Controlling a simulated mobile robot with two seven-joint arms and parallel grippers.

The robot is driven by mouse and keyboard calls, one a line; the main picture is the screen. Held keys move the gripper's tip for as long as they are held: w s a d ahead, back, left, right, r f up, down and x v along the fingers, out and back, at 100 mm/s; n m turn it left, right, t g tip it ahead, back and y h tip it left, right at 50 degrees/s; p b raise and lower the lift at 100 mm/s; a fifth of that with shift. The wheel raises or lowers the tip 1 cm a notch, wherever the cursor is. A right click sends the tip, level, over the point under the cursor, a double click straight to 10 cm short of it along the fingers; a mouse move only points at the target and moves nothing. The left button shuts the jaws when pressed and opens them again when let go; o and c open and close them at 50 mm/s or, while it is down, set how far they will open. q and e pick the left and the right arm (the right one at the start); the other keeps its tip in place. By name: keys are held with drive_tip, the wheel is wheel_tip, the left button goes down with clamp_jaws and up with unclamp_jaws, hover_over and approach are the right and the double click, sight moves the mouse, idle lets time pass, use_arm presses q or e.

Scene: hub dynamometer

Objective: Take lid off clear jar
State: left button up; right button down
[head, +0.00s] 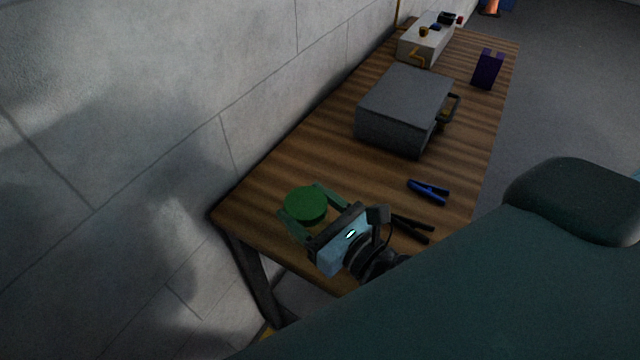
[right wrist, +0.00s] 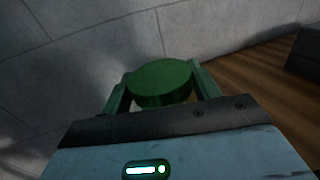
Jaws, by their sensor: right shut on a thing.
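The green lid (head: 305,206) is round and flat, near the near-left end of the wooden table. My right gripper (head: 307,209) has its two green fingers on either side of the lid and is shut on it. In the right wrist view the lid (right wrist: 160,82) sits between the fingertips, with the right gripper (right wrist: 160,90) gripping its sides. The clear jar is not distinguishable in either view; the lid and gripper cover the place below, so I cannot tell whether the lid is on it. My left gripper is not in view.
The wooden table (head: 335,140) runs along a grey block wall (head: 270,60). A grey metal box (head: 400,105) stands mid-table. Blue-handled pliers (head: 428,191) and a black tool (head: 412,228) lie right of the gripper. A purple block (head: 487,68) and a white box (head: 426,42) stand farther back.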

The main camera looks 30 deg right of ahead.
drive_tip(key=shift+w, duration=0.1)
drive_tip(key=shift+w+d, duration=0.2)
drive_tip(key=shift+w, duration=0.1)
drive_tip(key=shift+w+d+f, duration=0.85)
drive_tip(key=shift+w+d, duration=0.7)
drive_tip(key=shift+w, duration=0.45)
drive_tip(key=shift+w+d+f, duration=0.8)
drive_tip(key=shift+w+d, duration=0.75)
drive_tip(key=shift+w, duration=0.45)
drive_tip(key=shift+w+d+f, duration=0.85)
drive_tip(key=shift+w+d, duration=0.7)
drive_tip(key=shift+w, duration=0.45)
